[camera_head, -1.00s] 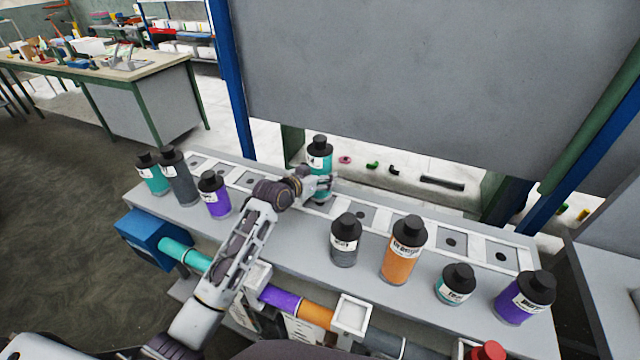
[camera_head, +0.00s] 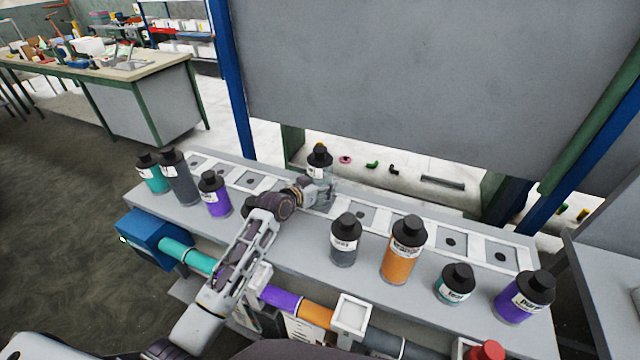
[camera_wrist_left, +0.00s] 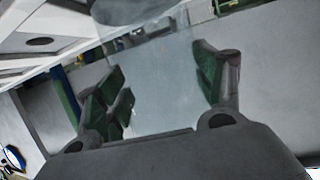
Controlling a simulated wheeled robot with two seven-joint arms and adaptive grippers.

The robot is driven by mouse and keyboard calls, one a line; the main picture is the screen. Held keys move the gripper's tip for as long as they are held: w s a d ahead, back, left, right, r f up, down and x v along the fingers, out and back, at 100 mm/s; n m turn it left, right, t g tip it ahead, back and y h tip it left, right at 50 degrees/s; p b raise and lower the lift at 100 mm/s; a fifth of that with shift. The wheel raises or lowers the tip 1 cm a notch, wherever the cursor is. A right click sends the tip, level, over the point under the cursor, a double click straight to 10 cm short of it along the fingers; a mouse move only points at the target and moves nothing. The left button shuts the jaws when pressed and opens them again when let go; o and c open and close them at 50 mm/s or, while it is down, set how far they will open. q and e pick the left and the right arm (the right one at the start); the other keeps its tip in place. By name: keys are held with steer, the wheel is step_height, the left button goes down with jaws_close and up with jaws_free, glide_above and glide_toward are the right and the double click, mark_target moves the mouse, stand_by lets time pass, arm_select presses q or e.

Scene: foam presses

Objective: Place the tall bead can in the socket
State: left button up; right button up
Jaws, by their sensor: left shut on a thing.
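My left gripper (camera_head: 322,190) is shut on a bead can (camera_head: 319,170) with a black cap and white label. The can is upright at the row of square, white-framed sockets along the back of the bench. Its lower body looks pale and see-through, and my fingers partly cover it. The socket under it is hidden, so I cannot tell whether its base is seated. In the left wrist view, a pale, see-through body (camera_wrist_left: 165,85) lies between the green-padded fingers. My right gripper is not in view.
To the left stand teal (camera_head: 152,175), dark grey (camera_head: 179,178) and purple (camera_head: 214,195) cans. To the right stand grey (camera_head: 344,240), orange (camera_head: 405,250), short teal (camera_head: 455,285) and purple (camera_head: 524,298) cans. A large grey panel (camera_head: 420,80) hangs behind. Sockets to the right look empty.

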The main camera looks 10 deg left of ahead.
arm_select(q)
steer(key=o, duration=1.3)
steer(key=shift+f, duration=0.1)
steer(key=shift+s, duration=0.1)
steer(key=shift+b+v, duration=0.45)
steer(key=shift+v, duration=5.55)
